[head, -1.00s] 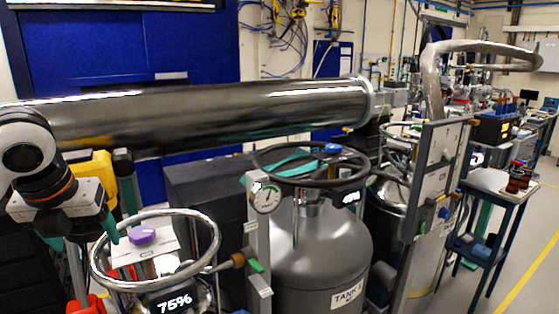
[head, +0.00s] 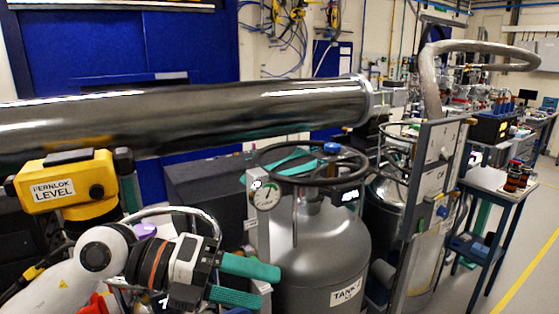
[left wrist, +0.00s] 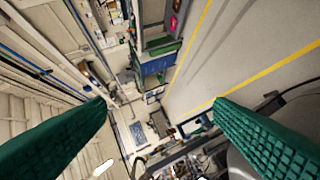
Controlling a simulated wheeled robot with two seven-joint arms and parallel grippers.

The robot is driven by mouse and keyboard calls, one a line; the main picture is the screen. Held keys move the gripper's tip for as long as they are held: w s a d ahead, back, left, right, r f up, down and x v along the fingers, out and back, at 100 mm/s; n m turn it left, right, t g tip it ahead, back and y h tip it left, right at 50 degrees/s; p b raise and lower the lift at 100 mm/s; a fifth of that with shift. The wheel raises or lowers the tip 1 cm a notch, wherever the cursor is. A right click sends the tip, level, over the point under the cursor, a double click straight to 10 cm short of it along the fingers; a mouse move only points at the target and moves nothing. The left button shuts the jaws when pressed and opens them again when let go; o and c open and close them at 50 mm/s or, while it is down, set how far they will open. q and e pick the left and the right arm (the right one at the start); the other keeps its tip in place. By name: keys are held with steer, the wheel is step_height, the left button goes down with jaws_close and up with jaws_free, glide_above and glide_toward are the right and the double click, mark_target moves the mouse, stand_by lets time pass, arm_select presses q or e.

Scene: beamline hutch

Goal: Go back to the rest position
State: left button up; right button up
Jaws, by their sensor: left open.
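My left gripper (head: 246,282) is in the lower left of the head view, with two green ribbed fingers pointing right. The fingers are apart and nothing is between them. In the left wrist view the two green fingers (left wrist: 160,118) stand wide apart, with the room beyond them. The gripper is in front of the left vessel with the chrome ring (head: 180,212), and my arm hides most of that vessel. A purple knob (head: 146,230) shows just behind my wrist. My right gripper is not in view.
A grey tank (head: 318,255) with a dark ring handle and a gauge (head: 266,196) stands right of the gripper. A large metal pipe (head: 200,115) crosses above. A yellow level instrument (head: 68,182) is at the left. A blue cart (head: 492,212) stands at the right, beside open floor.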

arm_select(q)
step_height(320, 180, up, 6)
steer(key=n+t+h, duration=0.8)
steer(key=n, duration=0.1)
steer(key=w+a+f+n+t+y, duration=0.2)
steer(key=w+a+n+t+y, duration=0.1)
steer(key=n+t+y, duration=0.3)
steer(key=w+a+f+n+t+y, duration=0.25)
steer(key=n+t, duration=0.35)
steer(key=n, duration=0.3)
steer(key=a+f+n+g+y, duration=0.2)
steer(key=a+f+n+y, duration=0.35)
steer(key=f+y, duration=0.2)
steer(key=a+f+n+g+y, duration=0.1)
steer(key=a+f+n+y, duration=0.3)
steer(key=f+n+y, duration=0.3)
steer(key=s+a+f+g, duration=0.1)
steer(key=s+f+g, duration=1.3)
steer(key=s+f, duration=0.85)
step_height(320, 180, down, 24)
steer(key=s+a+f+g, duration=0.2)
steer(key=s+a+f, duration=0.1)
steer(key=s+f, duration=1.4)
steer(key=shift+a+f+h, duration=0.15)
steer(key=shift+f+h, duration=0.15)
steer(key=shift+f, duration=0.15)
